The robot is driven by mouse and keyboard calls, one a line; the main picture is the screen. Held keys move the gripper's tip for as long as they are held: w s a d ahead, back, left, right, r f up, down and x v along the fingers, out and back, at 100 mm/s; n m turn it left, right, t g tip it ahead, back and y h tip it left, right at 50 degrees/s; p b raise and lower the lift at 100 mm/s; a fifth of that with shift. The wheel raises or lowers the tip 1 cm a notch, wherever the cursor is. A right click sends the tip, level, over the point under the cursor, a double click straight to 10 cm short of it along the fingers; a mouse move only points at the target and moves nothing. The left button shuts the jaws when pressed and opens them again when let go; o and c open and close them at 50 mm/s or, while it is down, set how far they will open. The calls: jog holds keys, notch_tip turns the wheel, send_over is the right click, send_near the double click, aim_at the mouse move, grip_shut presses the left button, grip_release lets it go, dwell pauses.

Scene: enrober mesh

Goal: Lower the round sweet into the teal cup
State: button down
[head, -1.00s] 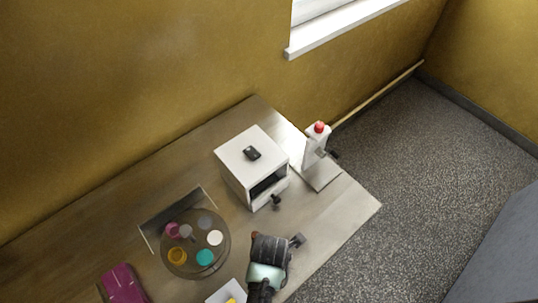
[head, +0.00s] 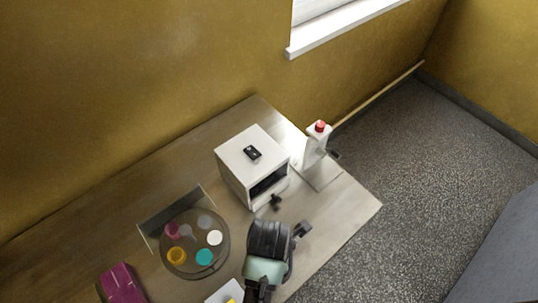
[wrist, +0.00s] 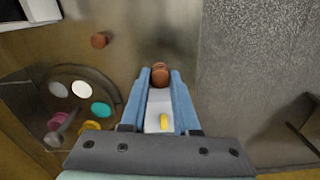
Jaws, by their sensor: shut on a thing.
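My gripper (wrist: 160,80) is shut on a brown round sweet (wrist: 160,76), which sits between the blue fingertips in the wrist view. In the head view my gripper's dark wrist (head: 268,240) hides the fingers and the sweet. The teal cup (head: 205,257) stands on the round dark tray, left of my gripper. It also shows in the wrist view (wrist: 102,109), left of the fingers. The sweet is apart from the cup and off to its side.
The round tray (head: 190,243) also holds magenta, yellow, white and grey pieces. A white box (head: 250,160) stands behind. A white dispenser with a red top (head: 319,126) is at back right. A white dish with a yellow piece (head: 222,292) lies in front. A magenta object (head: 122,283) is at left.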

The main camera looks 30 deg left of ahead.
jog(key=s+a+r+p, duration=0.4)
jog(key=s+r+p, duration=0.2)
jog(key=s+p, duration=0.4)
jog(key=s+a+f, duration=0.3)
jog(key=s, duration=0.4)
jog(key=s+a+f, duration=0.2)
jog(key=s+f, duration=0.1)
jog(key=s, duration=0.4)
jog(key=shift+a+f+p, duration=0.15)
jog(key=shift+a+p, duration=0.25)
jog(key=shift+p, duration=0.05)
jog(key=shift+f, duration=0.1)
jog(key=shift+f+b, duration=0.45)
jog(key=shift+f, duration=0.25)
jog(key=shift+f+b, duration=1.3)
jog(key=shift+f, duration=0.6)
dwell(0.6)
